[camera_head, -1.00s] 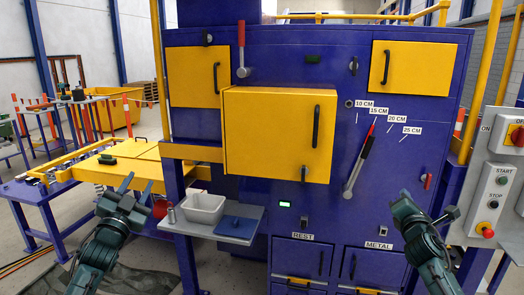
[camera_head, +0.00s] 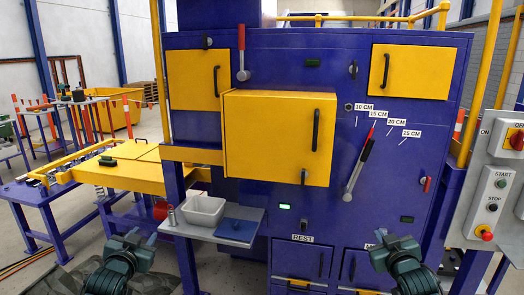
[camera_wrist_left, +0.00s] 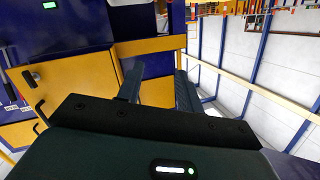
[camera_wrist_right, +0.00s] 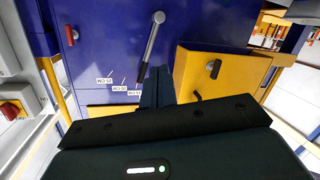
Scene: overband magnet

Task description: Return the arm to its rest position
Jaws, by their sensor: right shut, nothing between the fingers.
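My left gripper (camera_head: 143,238) is low at the left in the head view, in front of the shelf and empty. In the left wrist view its two fingers (camera_wrist_left: 160,88) stand apart with nothing between them. My right gripper (camera_head: 393,243) is low at the right in the head view, in front of the lower drawers and partly covering the METAL label. In the right wrist view its fingers (camera_wrist_right: 157,88) are together with nothing held. Both forearms are cut off by the bottom edge of the head view.
A blue cabinet (camera_head: 270,70) with yellow doors (camera_head: 270,135) and a long lever (camera_head: 358,170) fills the middle. A button panel (camera_head: 492,190) stands at the right.

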